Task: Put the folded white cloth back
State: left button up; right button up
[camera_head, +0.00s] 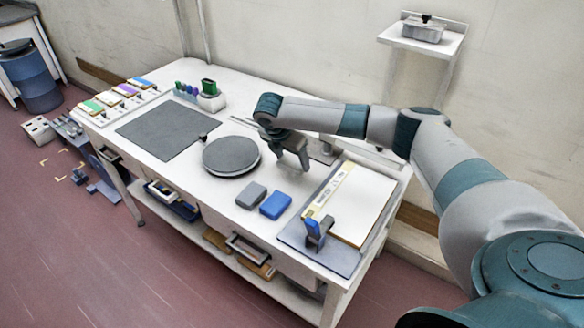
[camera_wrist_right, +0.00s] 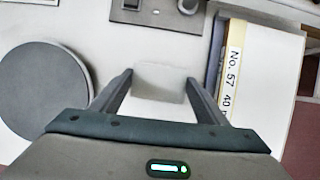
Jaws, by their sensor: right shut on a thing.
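My right gripper (camera_head: 293,162) reaches over the back middle of the white table, between the round grey disc and the paper stack. In the right wrist view my right gripper (camera_wrist_right: 158,90) is shut on the folded white cloth (camera_wrist_right: 160,84), a pale rounded square between the two fingers. In the head view the cloth cannot be made out against the white tabletop. Whether it touches the table is unclear. My left gripper is not in view.
The white table (camera_head: 222,190) bears a dark mat (camera_head: 165,132), the round grey disc (camera_head: 231,154), a grey block (camera_head: 251,196), a blue block (camera_head: 275,205) and a labelled paper stack (camera_head: 358,205). A wall shelf (camera_head: 447,42) holds a metal box (camera_head: 423,31).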

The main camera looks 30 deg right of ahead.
aim_at(290, 164)
jog(key=shift+f+p, duration=0.7)
jog(key=shift+f, duration=1.3)
jog(key=shift+f, duration=0.1)
jog(key=o, duration=1)
jog(key=b+v, duration=0.2)
jog(key=v, duration=1)
